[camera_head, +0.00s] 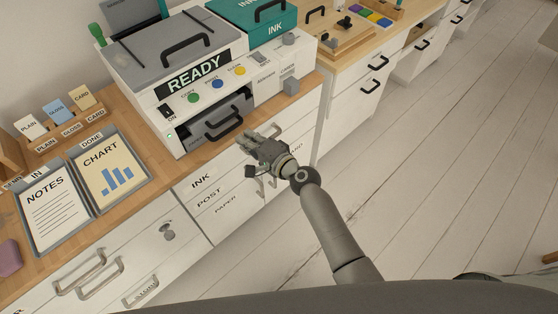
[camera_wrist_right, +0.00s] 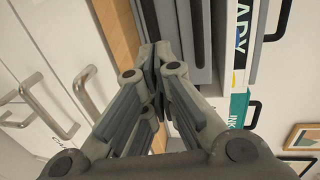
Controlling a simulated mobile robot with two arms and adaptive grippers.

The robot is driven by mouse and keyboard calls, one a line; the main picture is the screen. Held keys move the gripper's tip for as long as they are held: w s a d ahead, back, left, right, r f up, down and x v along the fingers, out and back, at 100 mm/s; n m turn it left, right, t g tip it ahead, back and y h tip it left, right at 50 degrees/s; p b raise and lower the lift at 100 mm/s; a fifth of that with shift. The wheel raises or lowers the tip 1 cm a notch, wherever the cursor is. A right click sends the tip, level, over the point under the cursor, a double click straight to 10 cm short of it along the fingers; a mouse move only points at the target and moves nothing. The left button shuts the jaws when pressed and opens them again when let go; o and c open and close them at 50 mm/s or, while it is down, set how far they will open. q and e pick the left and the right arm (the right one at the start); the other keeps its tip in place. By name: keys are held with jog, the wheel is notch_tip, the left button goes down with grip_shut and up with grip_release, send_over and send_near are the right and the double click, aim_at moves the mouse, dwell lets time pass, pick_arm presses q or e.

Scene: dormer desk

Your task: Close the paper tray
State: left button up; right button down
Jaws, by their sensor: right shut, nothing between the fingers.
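The printer (camera_head: 176,112) is a white box with a READY display, standing on the wooden desk. Its paper tray (camera_head: 208,131) is a dark grey drawer low in the front, with a black handle (camera_head: 224,127). The tray appears to stick out a little from the slot; how far is hard to tell. My right gripper (camera_head: 248,138) is shut and empty, just in front and to the right of the tray handle. In the right wrist view, the gripper's fingertips (camera_wrist_right: 157,55) are close to the grey tray front (camera_wrist_right: 196,60); contact cannot be told. My left gripper is not in view.
White drawers (camera_head: 215,195) labelled INK, POST and PAPER lie below the desk edge, with metal handles near my right forearm. NOTES (camera_head: 52,210) and CHART (camera_head: 108,172) trays lie left of the printer. The floor (camera_head: 450,160) on the right is clear.

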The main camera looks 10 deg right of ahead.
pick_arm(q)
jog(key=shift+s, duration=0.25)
pick_arm(e)
jog(key=v, duration=0.9)
jog(key=shift+s, duration=0.2)
jog(key=s+d+f+n+g+h, duration=0.25)
jog(key=s+f, duration=0.25)
jog(key=f, duration=0.5)
jog(key=s+d+f+n+g+h, duration=0.15)
jog(key=s+d+f, duration=0.3)
jog(key=f, duration=0.65)
jog(key=s+d+f+n+g+h, duration=0.1)
jog(key=s+d+f+g+h, duration=0.15)
jog(key=s+f, duration=0.55)
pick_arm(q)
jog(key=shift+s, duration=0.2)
pick_arm(e)
jog(key=s+d+f+n+g+h, duration=0.1)
jog(key=s+d+f+n, duration=0.1)
jog(key=s+f, duration=0.3)
jog(key=s+d+f+n+g+h, duration=0.1)
jog(key=s+d+f, duration=0.4)
jog(key=s, duration=0.6)
jog(key=s+d+f+n+g+h, duration=0.1)
jog(key=s+d+f+n+g, duration=0.2)
jog(key=s, duration=0.5)
notch_tip(320, 180, down, 3)
jog(key=shift+s+d+r+n, duration=0.1)
jog(key=shift+s+d+n, duration=0.35)
jog(key=shift+n, duration=0.55)
